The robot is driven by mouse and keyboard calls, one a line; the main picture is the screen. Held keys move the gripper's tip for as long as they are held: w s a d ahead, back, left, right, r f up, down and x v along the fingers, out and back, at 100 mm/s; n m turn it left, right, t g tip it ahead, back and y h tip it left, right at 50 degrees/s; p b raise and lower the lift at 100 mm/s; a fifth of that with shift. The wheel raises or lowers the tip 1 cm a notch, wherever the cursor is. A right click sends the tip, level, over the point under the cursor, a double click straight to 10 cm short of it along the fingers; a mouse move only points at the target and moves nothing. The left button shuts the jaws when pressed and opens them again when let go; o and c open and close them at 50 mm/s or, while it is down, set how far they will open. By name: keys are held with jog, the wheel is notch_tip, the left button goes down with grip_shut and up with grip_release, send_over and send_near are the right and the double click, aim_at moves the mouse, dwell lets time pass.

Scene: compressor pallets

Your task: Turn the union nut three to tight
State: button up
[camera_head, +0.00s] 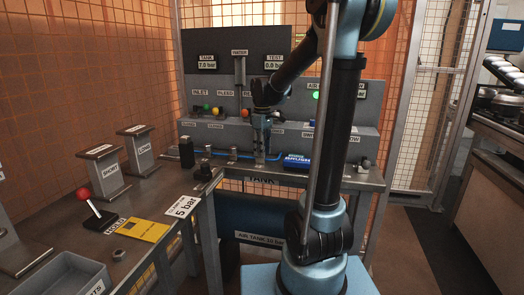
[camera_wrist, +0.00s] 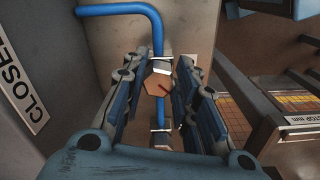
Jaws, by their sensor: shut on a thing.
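In the head view my gripper (camera_head: 262,150) points down at the back bench, where the blue pipe (camera_head: 234,153) runs low along the panel. The nut is hidden there by my fingers. I cannot read a number for this nut.
A blue labelled box (camera_head: 297,162) stands close right of my gripper. The grey panel (camera_head: 225,80) with gauges and lamps is behind. The left bench holds a yellow card (camera_head: 142,229), a red-knobbed lever (camera_head: 84,194) and a grey tray (camera_head: 62,277).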

jog(key=m, duration=0.4)
jog(key=shift+m, duration=0.3)
jog(key=shift+a+m, duration=0.15)
jog(key=shift+m, duration=1.95)
jog(key=o, duration=1)
jog(key=shift+o, duration=0.2)
jog(key=shift+s, duration=0.1)
notch_tip(320, 180, up, 12)
jog(key=shift+f, duration=0.1)
